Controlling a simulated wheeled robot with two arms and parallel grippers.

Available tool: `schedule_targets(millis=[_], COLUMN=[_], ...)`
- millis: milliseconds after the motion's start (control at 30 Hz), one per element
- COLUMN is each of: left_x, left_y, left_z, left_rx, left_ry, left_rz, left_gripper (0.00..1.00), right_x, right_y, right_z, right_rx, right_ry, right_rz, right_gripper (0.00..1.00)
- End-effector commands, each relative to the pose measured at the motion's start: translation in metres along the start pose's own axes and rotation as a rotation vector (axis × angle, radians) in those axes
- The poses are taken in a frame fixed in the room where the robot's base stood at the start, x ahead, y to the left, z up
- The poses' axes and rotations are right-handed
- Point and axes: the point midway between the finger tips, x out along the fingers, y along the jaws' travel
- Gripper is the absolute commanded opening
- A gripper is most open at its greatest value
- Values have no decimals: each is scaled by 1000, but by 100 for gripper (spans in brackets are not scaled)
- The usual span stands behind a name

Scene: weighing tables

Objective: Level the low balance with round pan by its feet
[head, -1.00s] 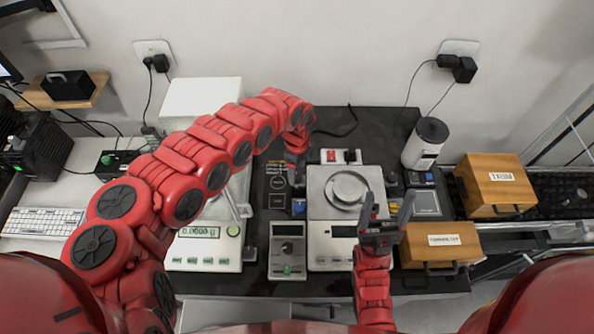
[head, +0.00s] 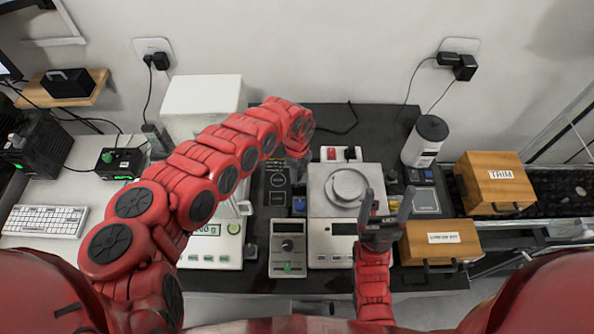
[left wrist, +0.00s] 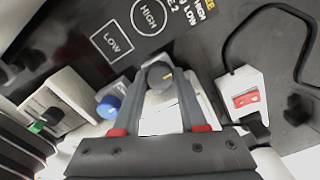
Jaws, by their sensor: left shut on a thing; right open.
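The low balance (head: 318,208) with its round pan (head: 347,184) stands on the dark mat at the middle of the head view. My left gripper (left wrist: 162,88) is shut on a dark grey round foot knob (left wrist: 158,72) with a yellow mark, at what looks like the balance's back left corner. In the head view my left arm hides that corner's knob and the fingertips. My right gripper (head: 386,212) is open and empty, above the front right part of the balance. I cannot make out a level bubble.
A grey control box (head: 288,244) and a blue knob (left wrist: 108,107) are just left of the balance. A red switch (left wrist: 245,98) sits behind it. A tall white balance (head: 203,98) is partly hidden by my left arm. Wooden boxes (head: 492,182) and a white canister (head: 425,142) stand right.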

Motion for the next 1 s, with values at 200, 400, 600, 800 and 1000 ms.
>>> schedule_targets(millis=[200,400,600,800,1000], left_x=[0,0,0,0,0], left_y=[0,0,0,-1,-2], left_z=[0,0,0,0,-1], left_rx=[-3,-44,-159,-333,-523], left_ry=[0,0,-1,-1,1], left_rz=[0,0,1,-1,-3], left_gripper=[0,0,0,0,0], right_x=[0,-1,-4,-8,-11], right_y=[0,0,0,0,0], right_z=[0,0,1,1,2], right_rx=[0,0,0,0,0], right_ry=[0,0,0,0,0], right_rz=[0,0,0,0,0], right_gripper=[73,73,73,73,73])
